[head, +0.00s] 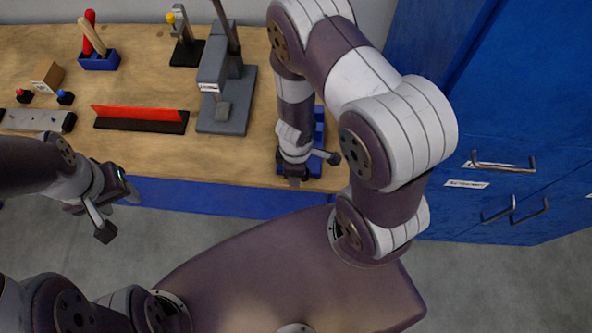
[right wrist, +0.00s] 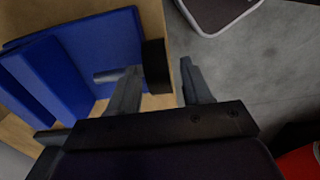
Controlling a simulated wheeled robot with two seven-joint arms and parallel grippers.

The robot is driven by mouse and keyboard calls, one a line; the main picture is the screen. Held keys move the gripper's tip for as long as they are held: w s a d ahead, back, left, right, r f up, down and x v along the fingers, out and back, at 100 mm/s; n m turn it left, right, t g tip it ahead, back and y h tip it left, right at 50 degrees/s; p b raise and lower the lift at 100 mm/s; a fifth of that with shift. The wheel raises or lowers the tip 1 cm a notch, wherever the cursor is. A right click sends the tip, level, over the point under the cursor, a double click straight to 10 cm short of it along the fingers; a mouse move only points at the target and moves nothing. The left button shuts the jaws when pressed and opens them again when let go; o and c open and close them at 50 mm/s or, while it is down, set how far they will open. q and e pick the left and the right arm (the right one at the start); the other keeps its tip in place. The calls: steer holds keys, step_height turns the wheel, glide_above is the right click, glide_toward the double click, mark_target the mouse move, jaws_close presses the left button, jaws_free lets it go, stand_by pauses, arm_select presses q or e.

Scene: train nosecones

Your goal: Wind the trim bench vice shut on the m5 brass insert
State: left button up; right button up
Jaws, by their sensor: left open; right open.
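The blue bench vice (head: 319,130) stands at the bench's front edge, largely hidden behind my right arm in the head view. In the right wrist view its blue body (right wrist: 100,45) shows, with a grey screw (right wrist: 112,75) running to a dark end piece (right wrist: 157,66). My right gripper (head: 312,170) is open at the vice's front. In the right wrist view its fingers (right wrist: 160,70) stand on either side of the dark end piece, with a gap on the right; contact is unclear. My left gripper (head: 119,213) is open and empty, in front of the bench. I cannot see the brass insert.
The wooden bench (head: 225,160) also bears a grey press (head: 228,95), a red strip on a dark base (head: 140,117), a blue tool holder (head: 99,61) and a grey bar (head: 35,119). Blue cabinets (head: 490,120) stand at right. Floor in front is clear.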

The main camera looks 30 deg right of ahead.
steer(key=shift+f, duration=0.15)
steer(key=shift+c, duration=1.2)
jaws_close()
steer(key=shift+w+f+b, duration=0.1)
steer(key=shift+b, duration=0.35)
steer(key=y+b, duration=0.1)
steer(key=b, duration=0.1)
steer(key=t+y+b, duration=0.1)
steer(key=b, duration=0.1)
steer(key=t+y+b, duration=0.1)
steer(key=b, duration=0.2)
steer(key=shift+s+d+f+y, duration=0.15)
steer(key=shift+s+d+y, duration=0.15)
steer(key=shift+d, duration=0.05)
steer(key=shift+s+d+t+y+b, duration=0.1)
steer(key=shift+t+y+b, duration=0.2)
steer(key=shift+t+y, duration=0.25)
steer(key=shift+s+d+t+y+b, duration=0.1)
steer(key=shift+t+y+b, duration=0.2)
steer(key=shift+y, duration=0.35)
steer(key=t+y, duration=0.2)
steer(key=shift+d+y+b, duration=0.2)
steer(key=shift+y+b, duration=0.15)
steer(key=shift+y, duration=0.05)
steer(key=shift+s+d+f+t+y+b, duration=0.15)
steer(key=shift+t+y+b, duration=0.5)
steer(key=shift+y, duration=0.65)
